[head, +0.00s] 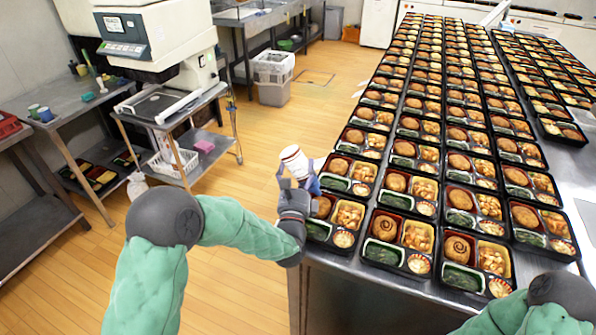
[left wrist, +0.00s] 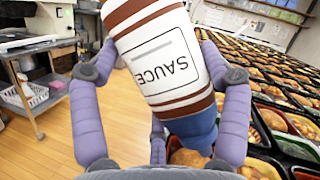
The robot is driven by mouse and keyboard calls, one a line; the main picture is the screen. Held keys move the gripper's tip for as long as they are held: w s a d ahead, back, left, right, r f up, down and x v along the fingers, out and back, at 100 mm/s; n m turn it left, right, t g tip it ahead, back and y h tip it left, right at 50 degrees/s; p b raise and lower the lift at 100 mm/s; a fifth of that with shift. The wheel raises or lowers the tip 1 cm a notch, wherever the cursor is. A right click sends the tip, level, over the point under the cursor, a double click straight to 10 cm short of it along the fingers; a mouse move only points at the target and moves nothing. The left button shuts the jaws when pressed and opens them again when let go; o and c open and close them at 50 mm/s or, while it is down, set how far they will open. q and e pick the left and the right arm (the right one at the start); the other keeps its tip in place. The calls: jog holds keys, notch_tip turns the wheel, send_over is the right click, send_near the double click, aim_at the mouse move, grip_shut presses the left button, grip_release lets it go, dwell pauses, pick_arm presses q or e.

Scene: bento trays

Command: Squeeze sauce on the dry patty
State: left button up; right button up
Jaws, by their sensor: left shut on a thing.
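My left gripper (head: 297,184) is shut on the sauce bottle (head: 295,160), at the left edge of the tray table. The bottle is white with brown bands. In the left wrist view the bottle (left wrist: 165,62) shows its SAUCE label, and its blue cap (left wrist: 190,130) points down. The patty (head: 459,248) further right has a dark sauce spiral. My right gripper is out of view.
Rows of black bento trays (head: 440,282) cover most of the metal table (head: 345,285). A machine (head: 165,40) stands on a side table at left, with a white basket (head: 172,163) below. Grey bins (head: 273,78) stand behind. The wooden floor (head: 240,180) between is open.

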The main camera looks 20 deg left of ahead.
pick_arm(q)
jog(key=shift+c, duration=0.2)
jog(key=c, duration=0.4)
jog(key=shift+w, duration=0.45)
jog(key=shift+c, duration=0.4)
jog(key=shift+s, duration=0.2)
jog(key=shift+s, duration=0.65)
jog(key=o, duration=0.5)
